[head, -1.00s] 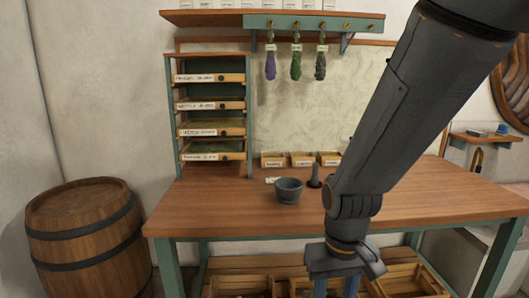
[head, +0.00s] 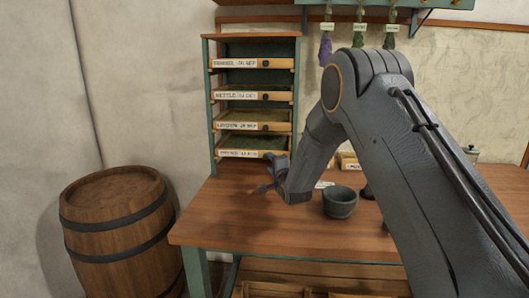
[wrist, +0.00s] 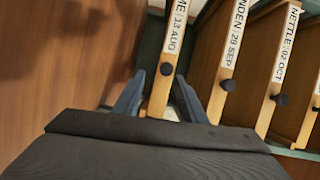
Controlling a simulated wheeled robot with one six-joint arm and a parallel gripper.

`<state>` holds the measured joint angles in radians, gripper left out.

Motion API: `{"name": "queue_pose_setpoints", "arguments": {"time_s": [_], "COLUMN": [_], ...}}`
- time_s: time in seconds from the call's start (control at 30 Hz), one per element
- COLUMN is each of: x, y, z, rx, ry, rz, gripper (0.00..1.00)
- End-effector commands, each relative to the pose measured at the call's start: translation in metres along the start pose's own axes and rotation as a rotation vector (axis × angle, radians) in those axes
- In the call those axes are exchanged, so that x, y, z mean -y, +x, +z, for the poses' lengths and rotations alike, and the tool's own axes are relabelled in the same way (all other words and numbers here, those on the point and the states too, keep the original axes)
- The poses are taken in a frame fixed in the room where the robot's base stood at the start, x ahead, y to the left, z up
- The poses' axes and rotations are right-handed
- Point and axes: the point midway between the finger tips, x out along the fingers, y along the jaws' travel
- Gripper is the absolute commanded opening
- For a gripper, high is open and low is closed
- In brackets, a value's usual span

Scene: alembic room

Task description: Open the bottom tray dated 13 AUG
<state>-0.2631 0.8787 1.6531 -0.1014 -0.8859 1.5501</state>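The drying rack (head: 209,110) stands at the back left of the bench with several wooden-fronted trays. The bottom tray (head: 240,153) has a white label, and in the wrist view the bottom tray (wrist: 158,88) reads 13 AUG. My gripper (head: 264,188) is low over the bench, in front of the rack's right side. In the wrist view my gripper's two blue-grey fingers (wrist: 158,93) are apart, one on each side of the bottom tray's front. The tray's dark knob (wrist: 166,69) lies just beyond the fingertips. I cannot tell whether the fingers touch it.
The LINDEN tray (wrist: 222,95) and NETTLE tray (wrist: 275,110) are above it. A dark mortar (head: 340,203) stands on the bench (head: 230,220) to the gripper's right. A barrel (head: 120,230) stands on the floor at left. The bench in front of the rack is clear.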

Motion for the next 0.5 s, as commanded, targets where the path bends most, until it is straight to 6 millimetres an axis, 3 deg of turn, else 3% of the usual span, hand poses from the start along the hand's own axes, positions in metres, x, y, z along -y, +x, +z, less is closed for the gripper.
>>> {"name": "queue_pose_setpoints", "arguments": {"time_s": [0.1, 0.27, 0.5], "x": [0.004, 0.007, 0.009], "y": [0.01, 0.022, 0.056], "z": [0.009, 0.007, 0.005], "rx": [0.013, 0.013, 0.01], "ry": [0.061, 0.082, 0.08], "rz": [-0.061, -0.083, -0.08], "gripper": [0.37, 0.37, 0.37]}}
